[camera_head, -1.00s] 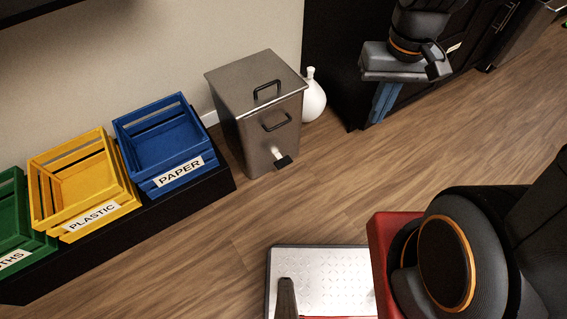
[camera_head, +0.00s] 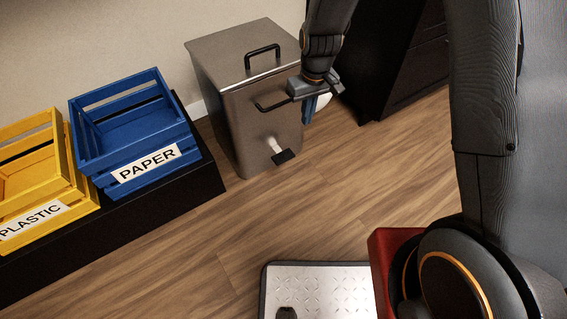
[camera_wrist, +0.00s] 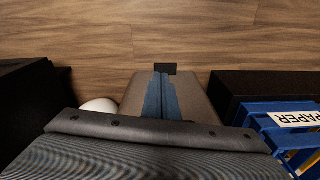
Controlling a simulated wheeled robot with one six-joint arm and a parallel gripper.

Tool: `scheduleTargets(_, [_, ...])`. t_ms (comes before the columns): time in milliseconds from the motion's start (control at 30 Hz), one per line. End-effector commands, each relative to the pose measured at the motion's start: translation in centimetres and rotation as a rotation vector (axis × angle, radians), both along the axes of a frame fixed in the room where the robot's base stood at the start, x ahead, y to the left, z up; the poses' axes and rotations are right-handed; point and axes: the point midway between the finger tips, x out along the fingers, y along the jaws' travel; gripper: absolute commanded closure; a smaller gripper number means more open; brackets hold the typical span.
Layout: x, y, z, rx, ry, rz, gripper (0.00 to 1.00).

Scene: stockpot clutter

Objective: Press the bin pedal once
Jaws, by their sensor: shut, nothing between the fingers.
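The metal bin (camera_head: 232,98) stands against the wall in the head view, its lid down with a black handle on top. Its black pedal (camera_head: 283,157) sticks out low at the front on a pale stem. My gripper (camera_head: 309,117) is shut and empty, its blue fingers pointing down in front of the bin's right side, above and to the right of the pedal. In the wrist view the shut fingers (camera_wrist: 160,82) point toward the pedal (camera_wrist: 165,68), which shows just beyond their tips. The bin body (camera_wrist: 134,100) is partly hidden behind the fingers. I cannot see any contact with the pedal.
A blue PAPER crate (camera_head: 135,165) and a yellow PLASTIC crate (camera_head: 36,216) sit on a black base left of the bin. A dark cabinet (camera_head: 385,70) stands to the right. A white round object (camera_wrist: 100,105) is beside the bin.

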Motion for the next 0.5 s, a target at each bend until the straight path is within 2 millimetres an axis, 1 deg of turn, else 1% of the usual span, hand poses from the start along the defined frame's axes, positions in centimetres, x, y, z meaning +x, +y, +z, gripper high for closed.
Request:
scheduleTargets(33, [1.1, 0.9, -3.8, -0.001, 0.002, 0.023, 1.0])
scheduleTargets(67, [1.6, 1.4, -5.3, -0.001, -0.001, 0.035, 1.0])
scheduleTargets(100, [2.3, 2.0, -7.2, 0.0, -0.003, 0.05, 1.0])
scheduleTargets(167, [3.1, 3.0, -10.0, 0.0, -0.007, 0.074, 1.0])
scheduleTargets(200, [3.6, 3.5, -11.7, 0.0, -0.007, 0.088, 1.0])
scheduleTargets(300, [4.6, 4.7, -15.2, 0.001, -0.014, 0.118, 1.0])
scheduleTargets(333, [4.9, 5.0, -16.0, 0.001, -0.016, 0.126, 1.0])
scheduleTargets(400, [5.2, 5.5, -17.6, 0.001, -0.017, 0.14, 1.0])
scheduleTargets(500, [5.6, 6.0, -18.9, 0.002, -0.022, 0.152, 1.0])
